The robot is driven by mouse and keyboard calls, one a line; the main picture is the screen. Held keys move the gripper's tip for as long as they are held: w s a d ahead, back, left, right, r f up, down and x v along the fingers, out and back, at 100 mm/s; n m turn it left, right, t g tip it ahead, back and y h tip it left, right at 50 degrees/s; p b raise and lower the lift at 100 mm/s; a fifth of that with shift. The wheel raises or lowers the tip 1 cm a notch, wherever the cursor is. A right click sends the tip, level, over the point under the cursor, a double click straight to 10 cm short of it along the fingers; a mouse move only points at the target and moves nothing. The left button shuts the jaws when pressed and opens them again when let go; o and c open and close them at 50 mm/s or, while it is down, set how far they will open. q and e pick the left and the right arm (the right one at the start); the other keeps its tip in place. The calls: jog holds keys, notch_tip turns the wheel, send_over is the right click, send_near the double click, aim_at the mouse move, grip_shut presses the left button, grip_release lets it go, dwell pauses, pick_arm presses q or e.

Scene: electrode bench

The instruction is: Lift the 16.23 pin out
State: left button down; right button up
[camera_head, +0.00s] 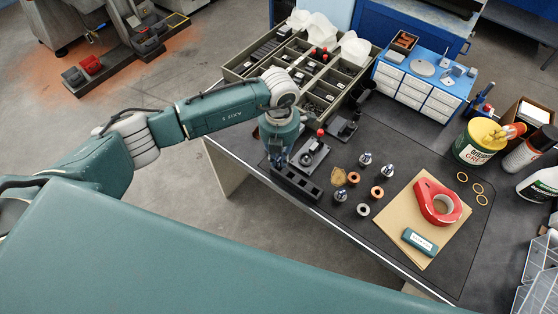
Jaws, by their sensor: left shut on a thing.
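My left gripper (277,158) points down at the left end of a black slotted block (298,188) near the bench's front edge. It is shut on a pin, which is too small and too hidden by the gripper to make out. I cannot read a 16.23 marking, nor tell whether the pin is still seated in the block. Dark square openings show along the rest of the block. My right gripper is not in view.
A dark fixture with a red knob (313,152) stands just right of the gripper. Several small metal and copper round parts (377,192) stand to its right. A divided parts bin (338,88) is behind.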

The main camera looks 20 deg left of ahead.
aim_at(279, 159)
pick_arm(q)
notch_tip(279, 159, up, 18)
jog(key=b, duration=0.4)
jog(key=shift+r, duration=0.15)
